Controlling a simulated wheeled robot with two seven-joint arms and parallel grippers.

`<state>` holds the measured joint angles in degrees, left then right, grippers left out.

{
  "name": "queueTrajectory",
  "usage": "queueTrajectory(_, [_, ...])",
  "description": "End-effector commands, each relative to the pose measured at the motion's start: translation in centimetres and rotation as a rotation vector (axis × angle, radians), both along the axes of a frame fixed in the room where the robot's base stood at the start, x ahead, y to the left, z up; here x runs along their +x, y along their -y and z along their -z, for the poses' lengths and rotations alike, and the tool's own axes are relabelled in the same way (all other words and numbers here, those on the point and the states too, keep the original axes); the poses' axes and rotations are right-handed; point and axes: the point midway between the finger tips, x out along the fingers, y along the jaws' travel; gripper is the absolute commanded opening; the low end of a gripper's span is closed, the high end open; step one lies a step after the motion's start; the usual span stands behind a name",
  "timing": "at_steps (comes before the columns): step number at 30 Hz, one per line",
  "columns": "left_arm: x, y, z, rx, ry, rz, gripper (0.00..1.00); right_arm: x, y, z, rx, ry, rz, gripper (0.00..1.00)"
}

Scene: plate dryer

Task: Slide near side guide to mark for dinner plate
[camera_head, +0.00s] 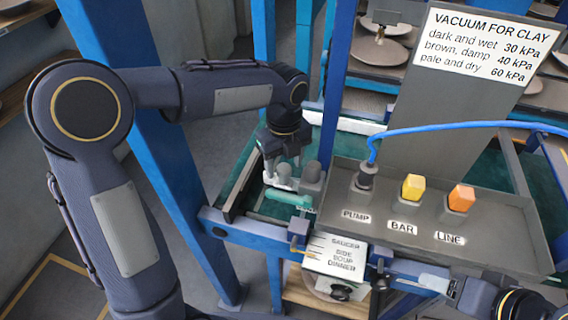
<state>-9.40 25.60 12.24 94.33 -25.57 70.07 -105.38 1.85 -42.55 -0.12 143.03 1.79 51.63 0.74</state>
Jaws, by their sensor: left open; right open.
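The size card (336,257) on the front of the blue frame lists saucer, side, soup and dinner, with dark lines beside the words. A pale teal bar (288,197) lies over the green belt just behind the front rail; it looks like the near side guide, but its pointer against the marks is not clear. My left gripper (283,172) points down, open, just above and behind this bar, beside two grey rounded posts (311,173). Contact cannot be told. My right gripper (436,284) is low at the right, open, near the front rail, partly cut off.
A grey control panel (490,240) with pump, bar and line fittings stands right of the belt, with a blue hose (460,126) above. A blue upright (333,85) rises behind. The front rail (255,235) carries small knobs.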

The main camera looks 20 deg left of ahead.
Motion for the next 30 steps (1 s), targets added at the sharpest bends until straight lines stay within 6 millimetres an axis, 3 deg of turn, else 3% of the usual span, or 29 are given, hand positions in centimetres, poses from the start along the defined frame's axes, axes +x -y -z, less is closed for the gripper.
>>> queueTrajectory(10, [-0.03, -0.04, 0.58, 0.001, -0.001, -0.001, 0.56, 0.00, 0.00, 0.04, 0.000, 0.000, 0.000, 0.59])
queueTrajectory(23, [-0.01, -0.03, 0.55, 0.000, 0.000, -0.001, 0.00, 0.00, 0.00, 0.04, 0.000, 0.000, 0.000, 0.59])
queueTrajectory(30, [-0.38, -0.07, 0.28, 0.000, 0.000, -0.001, 0.00, 0.00, 0.00, -0.93, 0.000, 0.000, 0.000, 0.59])
